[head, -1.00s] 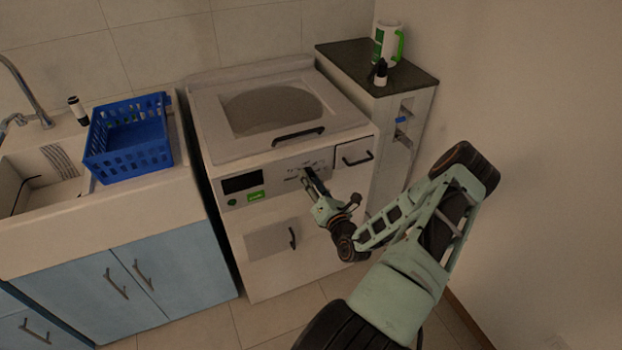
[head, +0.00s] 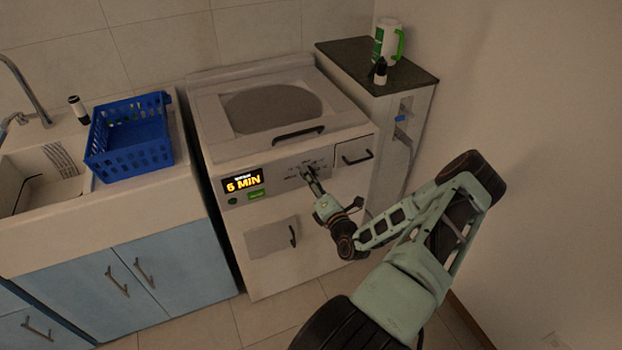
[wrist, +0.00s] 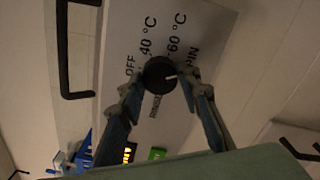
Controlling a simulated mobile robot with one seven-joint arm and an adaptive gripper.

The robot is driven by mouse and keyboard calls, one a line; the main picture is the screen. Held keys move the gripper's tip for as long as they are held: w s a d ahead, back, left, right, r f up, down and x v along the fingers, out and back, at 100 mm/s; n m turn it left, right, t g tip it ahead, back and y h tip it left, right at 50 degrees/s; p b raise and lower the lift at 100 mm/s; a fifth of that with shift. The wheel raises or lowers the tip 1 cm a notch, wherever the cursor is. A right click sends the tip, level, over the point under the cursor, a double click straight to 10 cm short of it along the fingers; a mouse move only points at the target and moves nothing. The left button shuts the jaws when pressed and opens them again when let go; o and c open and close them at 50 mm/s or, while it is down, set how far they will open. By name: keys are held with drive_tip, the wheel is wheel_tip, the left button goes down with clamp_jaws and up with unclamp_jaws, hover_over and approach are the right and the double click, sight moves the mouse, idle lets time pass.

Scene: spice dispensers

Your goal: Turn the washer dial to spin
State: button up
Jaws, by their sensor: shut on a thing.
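The washer (head: 232,158) stands between the sink counter and a narrow cabinet. Its dial (wrist: 158,72) is a round black knob with a white mark pointing right, toward the partly hidden SPIN label (wrist: 193,61). The OFF, 40 °C, 60 °C and RINSE labels surround the knob. My gripper (wrist: 161,84) is shut on the dial, one finger on each side. In the head view my gripper (head: 310,177) reaches the front panel and hides the dial. The washer display (head: 242,181) is lit and reads 6 MIN in yellow; the smaller line above is unreadable.
A black lid handle (head: 298,133) lies above the panel, and a small drawer (head: 354,153) is to the right. A blue basket (head: 130,150) sits on the sink counter (head: 60,222).

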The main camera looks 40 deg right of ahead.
drive_tip(key=shift+f, duration=0.1)
drive_tip(key=o, duration=1.2)
drive_tip(key=shift+c, duration=0.2)
drive_tip(key=v, duration=1.2)
drive_tip(key=shift+a, duration=0.1)
